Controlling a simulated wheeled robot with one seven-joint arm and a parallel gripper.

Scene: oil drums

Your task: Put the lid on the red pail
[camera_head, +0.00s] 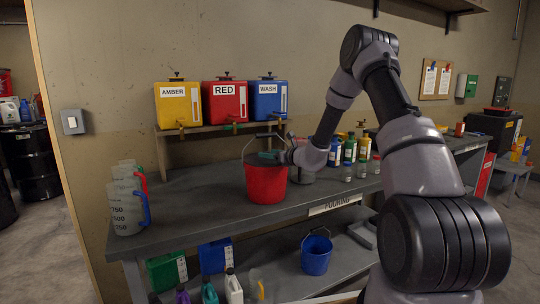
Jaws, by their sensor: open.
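The red pail (266,186) stands upright on the grey bench, with its thin wire handle raised above the rim. My gripper (270,155) is at the pail's rim, at the end of my arm reaching in from the right. It is open, but its fingertips are small and dark, and I cannot tell whether they touch the pail. A small dark green shape shows at the rim there. I cannot make out a lid for certain, and the inside of the pail is mostly hidden.
Several measuring jugs (128,205) stand at the bench's left end. Amber, red (225,102) and wash tanks stand on a raised shelf. A blue bucket (316,256) sits below.

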